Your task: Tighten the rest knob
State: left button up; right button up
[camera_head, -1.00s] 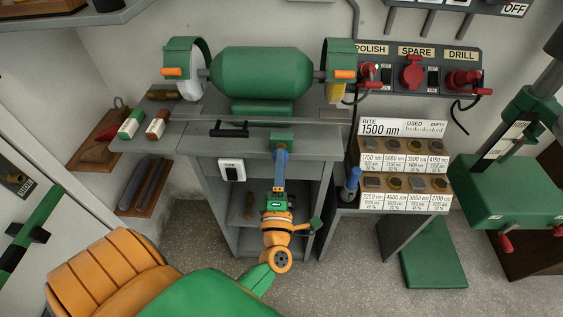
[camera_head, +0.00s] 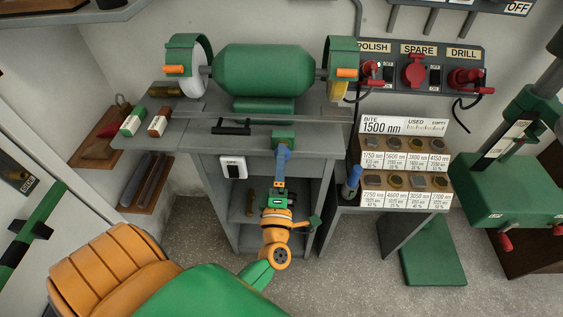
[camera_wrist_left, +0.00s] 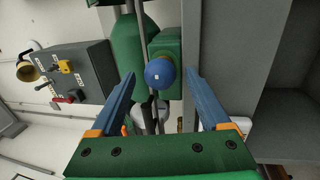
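The rest knob (camera_wrist_left: 159,73) is a round blue ball with a small pale mark, on the front of a green block in the left wrist view. In the head view the green block (camera_head: 284,134) sits at the bench's front edge; the knob cannot be told apart from my blue fingers there. My left gripper (camera_wrist_left: 160,76) is open, its two blue fingers spread with the knob between their tips in the picture. Gaps show on both sides, so neither finger visibly touches it. The left gripper also shows in the head view (camera_head: 283,152). My right gripper is not in view.
A green grinder (camera_head: 264,72) stands on the grey bench (camera_head: 310,142) behind the block. A black handle (camera_head: 231,128) and a white switch (camera_head: 233,167) are close on the left. A bit rack (camera_head: 405,160) stands right, with a blue-topped tool (camera_head: 351,182) beside it.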

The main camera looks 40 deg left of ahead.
pick_arm(q)
jog(key=b+v, duration=0.2)
jog(key=v, duration=0.5)
